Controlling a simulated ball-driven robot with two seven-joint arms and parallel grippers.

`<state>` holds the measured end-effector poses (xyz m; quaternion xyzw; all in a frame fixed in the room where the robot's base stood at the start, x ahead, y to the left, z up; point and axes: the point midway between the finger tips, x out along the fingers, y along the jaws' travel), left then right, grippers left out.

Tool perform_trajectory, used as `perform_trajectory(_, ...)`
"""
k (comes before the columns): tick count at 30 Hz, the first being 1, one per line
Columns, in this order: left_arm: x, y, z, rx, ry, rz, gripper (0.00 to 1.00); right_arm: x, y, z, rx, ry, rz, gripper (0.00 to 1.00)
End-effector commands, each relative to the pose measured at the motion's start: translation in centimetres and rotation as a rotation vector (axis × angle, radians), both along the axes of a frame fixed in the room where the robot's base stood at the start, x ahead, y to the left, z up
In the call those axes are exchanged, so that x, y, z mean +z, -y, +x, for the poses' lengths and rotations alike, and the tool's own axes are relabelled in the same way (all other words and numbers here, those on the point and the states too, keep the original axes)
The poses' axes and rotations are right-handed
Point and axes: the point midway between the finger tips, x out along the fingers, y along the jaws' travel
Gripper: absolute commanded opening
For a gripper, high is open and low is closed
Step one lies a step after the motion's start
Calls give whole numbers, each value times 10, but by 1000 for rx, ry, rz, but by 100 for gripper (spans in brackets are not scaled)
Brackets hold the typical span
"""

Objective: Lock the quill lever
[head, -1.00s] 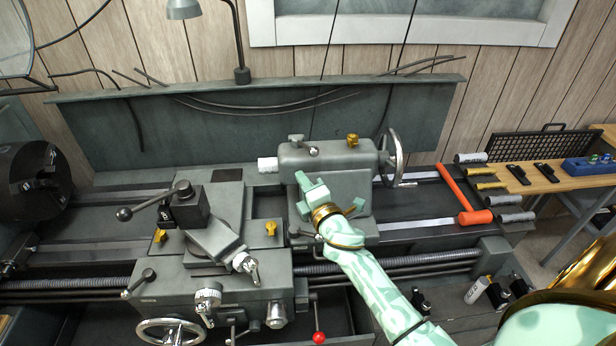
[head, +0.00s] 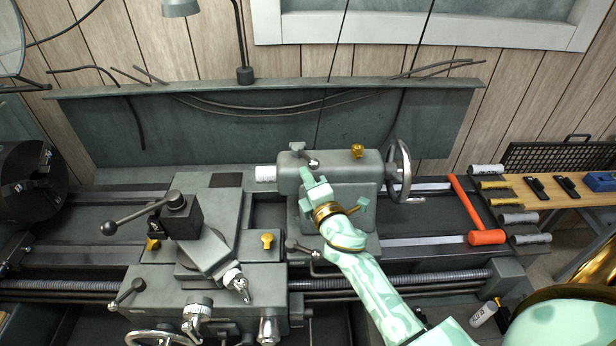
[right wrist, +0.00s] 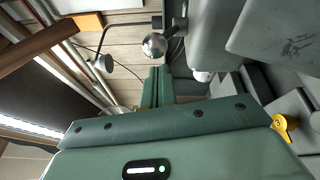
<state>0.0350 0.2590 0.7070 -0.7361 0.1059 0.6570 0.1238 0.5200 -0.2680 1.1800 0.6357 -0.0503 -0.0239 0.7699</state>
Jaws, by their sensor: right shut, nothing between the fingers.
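The grey tailstock (head: 340,172) stands on the lathe bed, with its white-ended quill (head: 266,173) pointing left. A small grey lever with a ball knob, which looks like the quill lever (head: 298,148), sits on top at its left end; the knob points right and towards me. In the right wrist view the lever's shiny ball knob (right wrist: 155,45) is just beyond the fingertips, apart from them. My right gripper (head: 306,174) is shut and empty, in front of the tailstock and just below the knob. Its closed fingers show in the right wrist view (right wrist: 157,82). My left gripper is not in view.
A gold knob (head: 357,151) and a handwheel (head: 400,172) are on the tailstock's right. The tool post (head: 185,215) and carriage stand left. An orange hammer (head: 487,236) and other tools lie right. A lamp (head: 180,8) hangs behind. There is open air above the tailstock.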

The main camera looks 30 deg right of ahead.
Motion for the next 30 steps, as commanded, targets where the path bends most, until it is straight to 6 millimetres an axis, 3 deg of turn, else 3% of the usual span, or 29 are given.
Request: perform_trajectory(30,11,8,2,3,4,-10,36,0,23,-5,253,-1,0,0)
